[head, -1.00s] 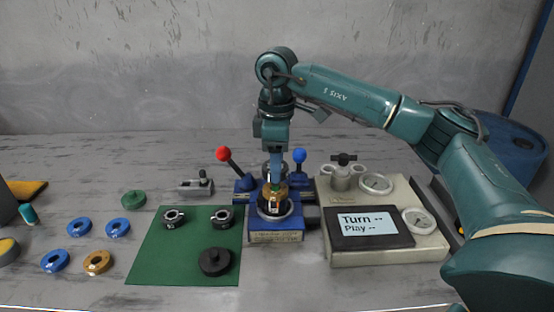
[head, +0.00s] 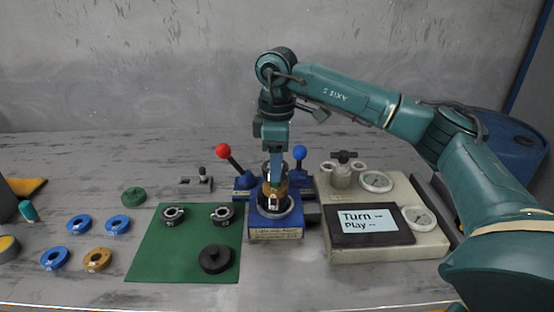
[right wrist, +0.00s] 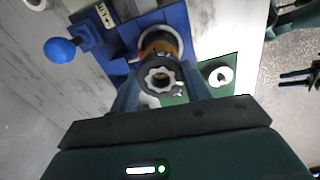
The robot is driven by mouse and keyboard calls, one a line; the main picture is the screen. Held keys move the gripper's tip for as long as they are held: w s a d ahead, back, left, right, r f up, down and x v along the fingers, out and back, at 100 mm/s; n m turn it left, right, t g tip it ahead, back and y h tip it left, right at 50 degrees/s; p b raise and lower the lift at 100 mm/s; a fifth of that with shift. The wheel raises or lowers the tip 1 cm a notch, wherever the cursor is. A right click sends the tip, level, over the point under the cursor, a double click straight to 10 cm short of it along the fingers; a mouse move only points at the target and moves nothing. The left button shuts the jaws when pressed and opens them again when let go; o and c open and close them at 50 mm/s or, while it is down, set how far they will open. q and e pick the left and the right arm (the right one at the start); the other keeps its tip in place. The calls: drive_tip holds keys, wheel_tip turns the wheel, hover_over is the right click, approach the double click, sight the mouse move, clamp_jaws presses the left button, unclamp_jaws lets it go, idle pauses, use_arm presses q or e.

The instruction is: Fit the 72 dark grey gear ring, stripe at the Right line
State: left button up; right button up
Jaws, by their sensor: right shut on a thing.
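My right gripper (head: 273,190) points straight down over the blue fixture (head: 275,232) in the head view. In the right wrist view a dark grey gear ring (right wrist: 162,87) with a toothed opening lies between its fingers (right wrist: 160,88). The gripper is shut on it. A gold-brown part with white marks (right wrist: 162,47) shows just beyond the ring, inside the round mouth of the fixture. The fingers hide part of the ring, and I cannot tell how deep it sits. The number and stripe are too small to read. My left gripper is not in view.
Two dark rings (head: 173,216) (head: 222,215) and a black disc (head: 215,259) lie on the green mat (head: 160,262). Blue, gold and green rings lie further left. Red-knobbed (head: 223,151) and blue-knobbed (head: 299,152) levers flank the fixture. A display box (head: 375,225) stands close on its right.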

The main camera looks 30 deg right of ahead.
drive_tip(key=shift+f, duration=0.2)
idle(0.5)
drive_tip(key=shift+f+b, duration=0.4)
drive_tip(key=shift+f, duration=0.15)
drive_tip(key=shift+f, duration=0.5)
idle(0.3)
drive_tip(key=o, duration=1.3)
drive_tip(key=shift+o, duration=0.2)
drive_tip(key=o, duration=0.3)
drive_tip(key=shift+o, duration=0.2)
drive_tip(key=shift+r, duration=0.15)
